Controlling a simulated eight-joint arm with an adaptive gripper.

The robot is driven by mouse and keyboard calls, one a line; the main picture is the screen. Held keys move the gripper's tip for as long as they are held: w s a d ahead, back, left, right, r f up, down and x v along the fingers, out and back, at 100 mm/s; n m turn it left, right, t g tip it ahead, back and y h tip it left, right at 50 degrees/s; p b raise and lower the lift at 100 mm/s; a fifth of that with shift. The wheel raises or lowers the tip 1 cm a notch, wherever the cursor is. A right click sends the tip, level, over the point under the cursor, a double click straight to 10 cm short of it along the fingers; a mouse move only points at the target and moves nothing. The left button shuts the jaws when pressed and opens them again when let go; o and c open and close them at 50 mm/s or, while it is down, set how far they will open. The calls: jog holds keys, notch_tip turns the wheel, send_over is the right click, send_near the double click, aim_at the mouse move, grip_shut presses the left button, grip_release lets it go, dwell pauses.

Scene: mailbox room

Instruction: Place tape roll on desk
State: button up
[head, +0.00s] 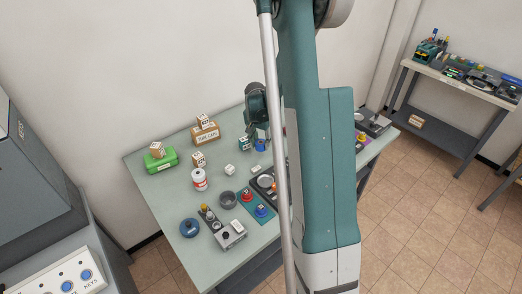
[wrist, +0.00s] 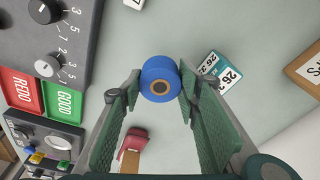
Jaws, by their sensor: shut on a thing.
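A blue tape roll with a tan core (wrist: 160,80) sits between the fingertips of my gripper (wrist: 160,88) in the wrist view. My gripper is shut on it. In the head view the roll (head: 260,146) shows as a small blue shape below my gripper (head: 258,128), over the back part of the grey-green desk (head: 150,205). I cannot tell whether the roll touches the desktop. The bare desk surface also shows around the roll in the wrist view (wrist: 225,35).
A numbered teal-and-white block (wrist: 220,72) is close to the right finger. A knob panel (wrist: 45,35) and red and green plates lie left. A tube caps box (head: 206,134), a green case (head: 161,160), a white can (head: 199,179) and a blue disc (head: 189,228) stand on the desk.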

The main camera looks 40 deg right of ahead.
aim_at(261, 148)
jog(key=shift+f, duration=0.2)
jog(key=shift+f, duration=1.9)
jog(key=shift+f+b, duration=0.15)
jog(key=shift+b, duration=0.2)
jog(key=o, duration=1)
jog(key=shift+c, duration=0.2)
jog(key=shift+r, duration=0.2)
jog(key=shift+s+a+r+p, duration=0.15)
jog(key=shift+a+r+p, duration=0.15)
jog(key=shift+r, duration=1.65)
jog(key=shift+s+a+r+p, duration=0.1)
jog(key=shift+a+r+p, duration=0.15)
jog(key=shift+r, duration=1.75)
jog(key=shift+s+a+r+p, duration=0.2)
jog(key=shift+a+r, duration=0.1)
jog(key=shift+r, duration=1.65)
